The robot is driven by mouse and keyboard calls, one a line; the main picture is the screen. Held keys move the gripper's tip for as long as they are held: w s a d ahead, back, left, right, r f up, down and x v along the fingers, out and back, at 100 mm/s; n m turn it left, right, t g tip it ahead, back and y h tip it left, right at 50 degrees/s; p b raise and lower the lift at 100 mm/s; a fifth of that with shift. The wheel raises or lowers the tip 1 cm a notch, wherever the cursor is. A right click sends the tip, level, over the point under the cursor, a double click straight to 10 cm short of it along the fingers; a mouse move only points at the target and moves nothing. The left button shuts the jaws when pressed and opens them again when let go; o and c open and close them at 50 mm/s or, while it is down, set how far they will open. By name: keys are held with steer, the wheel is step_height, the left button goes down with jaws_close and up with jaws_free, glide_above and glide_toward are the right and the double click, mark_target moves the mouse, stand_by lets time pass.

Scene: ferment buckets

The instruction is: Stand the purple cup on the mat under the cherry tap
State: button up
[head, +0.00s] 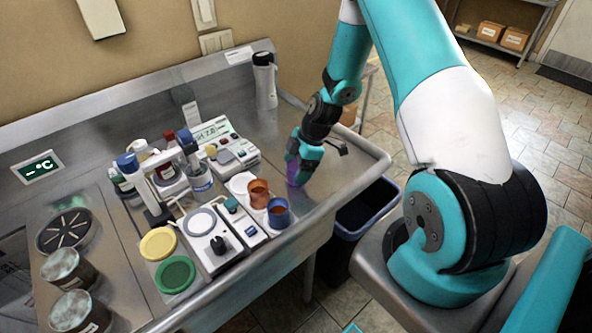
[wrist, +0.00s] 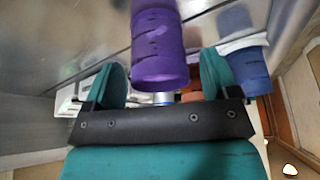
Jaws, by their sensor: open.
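The purple cup (head: 296,173) stands on the steel counter near its right end, partly hidden by my gripper (head: 303,158). In the wrist view the purple cup (wrist: 160,50) shows in the middle, between the two teal fingers of my gripper (wrist: 164,78). I cannot make out a mat or a tap marked cherry in either view.
A blue cup (head: 279,212) and an orange-brown cup (head: 259,192) stand left of my gripper; the blue cup (wrist: 242,60) also shows at right in the wrist view. Scales, bottles and yellow and green discs (head: 176,274) crowd the counter. A bin (head: 362,212) stands below its right edge.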

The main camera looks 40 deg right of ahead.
steer(key=shift+x, duration=1.15)
steer(key=c, duration=1)
steer(key=shift+r, duration=0.1)
steer(key=shift+c, duration=0.2)
